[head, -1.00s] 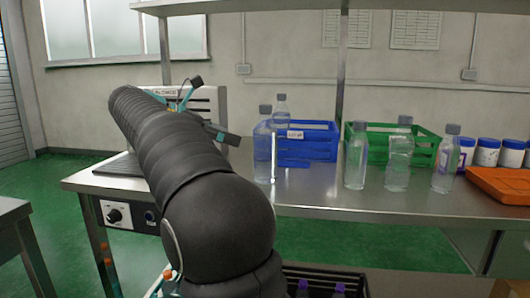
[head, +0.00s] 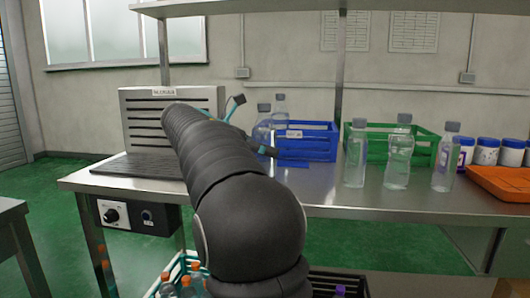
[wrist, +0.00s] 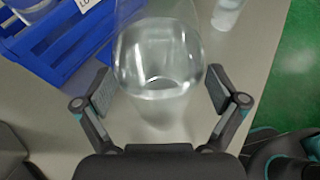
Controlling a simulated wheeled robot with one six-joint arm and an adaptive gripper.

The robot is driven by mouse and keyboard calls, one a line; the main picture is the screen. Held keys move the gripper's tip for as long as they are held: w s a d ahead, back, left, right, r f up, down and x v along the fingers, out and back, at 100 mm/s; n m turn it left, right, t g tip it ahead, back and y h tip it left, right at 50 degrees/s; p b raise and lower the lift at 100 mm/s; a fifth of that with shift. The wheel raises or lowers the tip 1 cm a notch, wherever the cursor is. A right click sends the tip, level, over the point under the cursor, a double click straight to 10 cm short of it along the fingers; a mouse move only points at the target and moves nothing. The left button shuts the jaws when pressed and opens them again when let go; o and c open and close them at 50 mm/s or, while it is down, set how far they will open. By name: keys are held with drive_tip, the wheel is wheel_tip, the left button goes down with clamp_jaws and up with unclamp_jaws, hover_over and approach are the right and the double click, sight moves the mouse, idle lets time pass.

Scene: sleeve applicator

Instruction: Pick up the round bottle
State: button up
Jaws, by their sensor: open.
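A clear bottle (wrist: 158,50) with a rounded body stands between my fingers in the wrist view, upright on the bench. It looks like the round bottle. In the head view its grey-capped upper part (head: 263,120) shows in front of the blue crate, and my arm hides its lower part. My gripper (wrist: 160,92) is open, one finger on each side of the bottle, with a visible gap on both sides. In the head view my gripper (head: 253,126) is at the bottle, partly hidden behind my arm.
The blue crate (head: 318,150) is close behind, with another bottle (head: 279,108) in it. Several clear bottles, such as one (head: 356,160), stand to the right before a green crate (head: 425,150). An orange tray (head: 500,183) and white jars are farther right.

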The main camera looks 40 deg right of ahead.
drive_tip(key=c, duration=1.5)
drive_tip(key=shift+c, duration=1.3)
drive_tip(key=shift+r, duration=0.1)
